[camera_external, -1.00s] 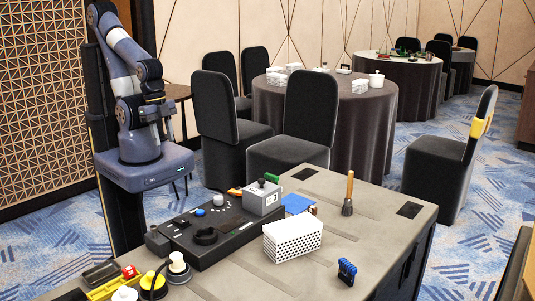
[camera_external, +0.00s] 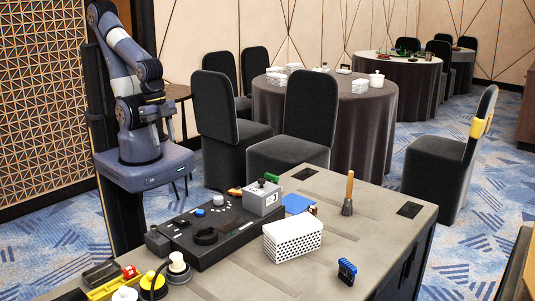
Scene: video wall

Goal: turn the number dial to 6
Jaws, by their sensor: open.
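A long black control panel (camera_external: 222,243) lies on the grey table. A small white-grey knob (camera_external: 218,200) with small marks around it sits near its back edge and looks like the number dial. Its numbers and pointer are too small to read. A blue knob (camera_external: 199,212) and a black round ring (camera_external: 205,236) are on the same panel. My gripper (camera_external: 168,131) is open and empty, tucked by my folded arm at the left. It is above and behind the panel, well apart from the dial.
A grey box (camera_external: 262,197) stands at the panel's right end. A white perforated block (camera_external: 292,239), a blue connector (camera_external: 347,271) and a wooden-handled tool (camera_external: 348,194) stand farther right. Yellow and white round parts (camera_external: 150,285) crowd the front left. The table's right side has free room.

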